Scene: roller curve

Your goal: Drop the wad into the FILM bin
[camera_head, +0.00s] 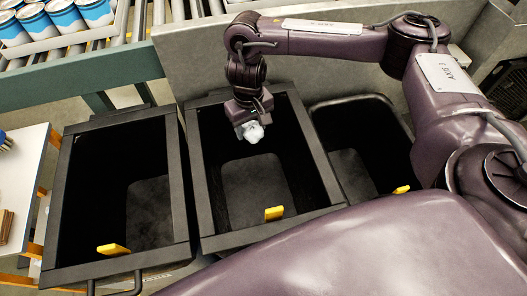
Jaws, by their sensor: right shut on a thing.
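The wad (253,133) is a small crumpled whitish lump. My right gripper (251,122) points down and is shut on the wad. It holds the wad over the opening of the middle black bin (187,165), towards its back end. How high the wad is above the bin's floor is hard to tell. No FILM lettering can be read on any bin, so I cannot tell which one is the FILM bin. My left gripper is not in view.
A left black bin (67,180) and a right black bin (355,99) flank the middle one, each with a yellow tab at the front. A grey panel (190,60) stands behind. A roller conveyor with blue-and-white cans (65,16) is back left. A white table (22,165) is at left.

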